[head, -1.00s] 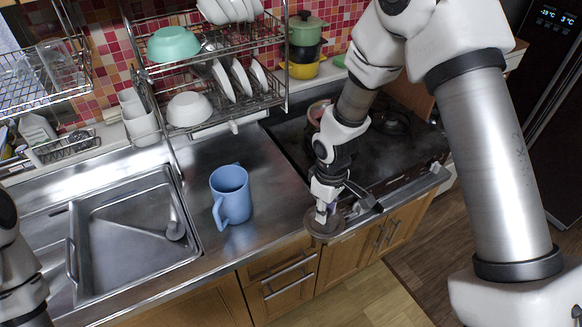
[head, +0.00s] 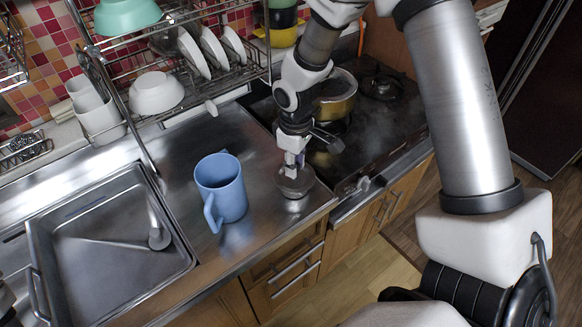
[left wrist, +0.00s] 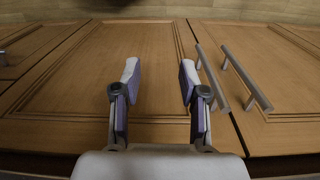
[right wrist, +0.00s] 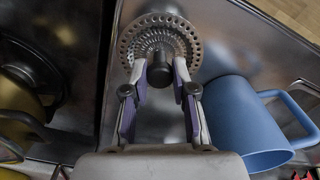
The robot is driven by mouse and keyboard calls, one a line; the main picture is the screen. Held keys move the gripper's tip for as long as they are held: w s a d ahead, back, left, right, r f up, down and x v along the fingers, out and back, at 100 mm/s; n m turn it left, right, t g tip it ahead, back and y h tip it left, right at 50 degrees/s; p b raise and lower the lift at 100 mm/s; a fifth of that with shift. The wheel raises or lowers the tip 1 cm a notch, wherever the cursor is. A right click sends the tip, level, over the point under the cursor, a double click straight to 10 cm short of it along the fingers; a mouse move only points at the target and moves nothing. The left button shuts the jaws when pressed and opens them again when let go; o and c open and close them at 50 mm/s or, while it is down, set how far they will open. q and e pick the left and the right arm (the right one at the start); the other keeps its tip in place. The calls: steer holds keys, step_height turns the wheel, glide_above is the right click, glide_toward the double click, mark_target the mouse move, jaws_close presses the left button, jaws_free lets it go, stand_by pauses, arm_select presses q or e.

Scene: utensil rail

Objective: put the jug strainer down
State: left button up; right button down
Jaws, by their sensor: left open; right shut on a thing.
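The jug strainer (right wrist: 160,38) is a round metal disc with a perforated rim and a dark knob. My right gripper (right wrist: 160,82) is shut on its knob in the right wrist view. In the head view, my right gripper (head: 291,165) points down with the strainer (head: 293,184) under it, over the steel counter between the blue jug and the stove. I cannot tell whether the disc touches the counter. The blue jug (head: 220,188) stands upright to the left, apart from the strainer; it also shows in the right wrist view (right wrist: 245,120). My left gripper (left wrist: 158,85) is open and empty, facing cabinet doors.
The sink (head: 110,235) is left of the jug. The stove (head: 375,125) with a brass-coloured pot (head: 337,98) lies right of the strainer. A dish rack (head: 200,75) stands behind. The counter's front edge is close to the strainer. Bare counter (head: 190,150) lies behind the jug.

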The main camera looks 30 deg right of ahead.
steer(key=shift+w+d+f, duration=0.2)
steer(key=shift+w+f, duration=0.05)
steer(key=shift+w, duration=0.3)
steer(key=c, duration=0.9)
jaws_free()
steer(key=shift+w, duration=0.1)
steer(key=shift+c, duration=0.2)
steer(key=shift+s+a+r, duration=0.15)
steer(key=shift+s+r, duration=0.05)
steer(key=shift+s, duration=0.15)
steer(key=shift+w+r, duration=0.2)
steer(key=shift+r, duration=0.1)
step_height(320, 180, up, 11)
steer(key=shift+r+b, duration=0.15)
steer(key=shift+b, duration=0.2)
